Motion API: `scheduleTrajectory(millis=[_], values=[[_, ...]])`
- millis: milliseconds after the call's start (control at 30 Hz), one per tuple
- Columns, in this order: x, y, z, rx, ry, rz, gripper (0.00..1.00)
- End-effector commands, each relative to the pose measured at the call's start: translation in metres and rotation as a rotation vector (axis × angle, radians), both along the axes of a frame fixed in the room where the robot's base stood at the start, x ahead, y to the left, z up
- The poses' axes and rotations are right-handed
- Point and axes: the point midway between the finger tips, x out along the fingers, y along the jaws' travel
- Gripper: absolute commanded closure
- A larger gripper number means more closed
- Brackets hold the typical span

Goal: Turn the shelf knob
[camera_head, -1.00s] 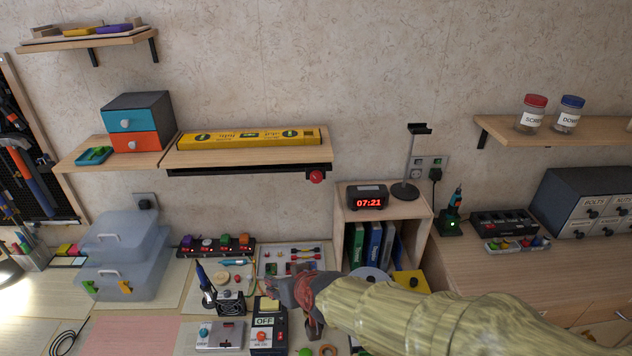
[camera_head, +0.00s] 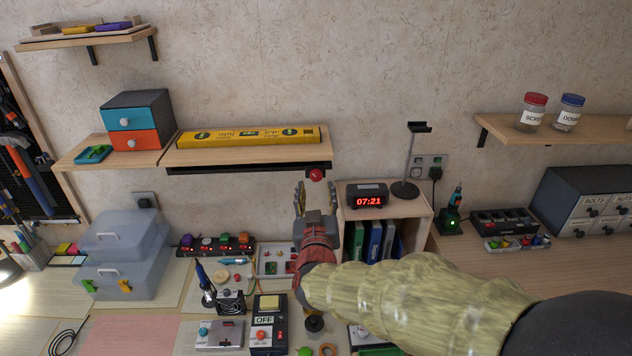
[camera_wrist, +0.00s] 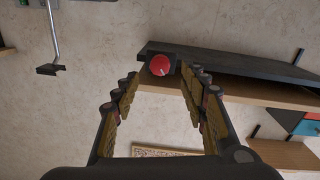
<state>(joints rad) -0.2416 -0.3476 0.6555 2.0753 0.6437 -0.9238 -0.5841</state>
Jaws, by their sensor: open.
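The red shelf knob (camera_head: 316,175) sits at the right end of the black rail under the middle wooden shelf (camera_head: 210,158). My gripper (camera_head: 315,190) is open and empty, just below the knob, with its fingers pointing up toward the shelf. In the wrist view the knob (camera_wrist: 160,66) appears beyond and between the two open fingertips (camera_wrist: 162,82). The fingers look apart from the knob, though the exact gap is hard to judge.
A yellow level (camera_head: 250,137) lies on the shelf. A clock (camera_head: 367,197) and a headphone stand (camera_head: 407,185) stand on a wooden cubby to the right. A soldering iron (camera_head: 205,285) and a control box (camera_head: 267,325) stand below on the cluttered bench.

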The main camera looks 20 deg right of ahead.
Motion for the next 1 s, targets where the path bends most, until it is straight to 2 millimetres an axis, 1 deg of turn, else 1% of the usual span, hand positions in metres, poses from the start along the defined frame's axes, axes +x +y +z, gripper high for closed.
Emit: scheduleTrajectory(millis=[33,200,300,400,733,1000], values=[[0.009,-0.003,-0.002,-0.001,0.001,-0.002,0.57],[0.034,-0.009,-0.002,0.0,0.001,-0.001,0.57],[0.045,-0.012,-0.001,0.0,0.001,0.0,0.57],[0.052,-0.013,-0.001,0.001,0.001,0.001,0.57],[0.055,-0.014,0.0,0.001,0.001,0.002,0.57],[0.055,-0.014,0.0,0.001,0.001,0.002,0.72]])
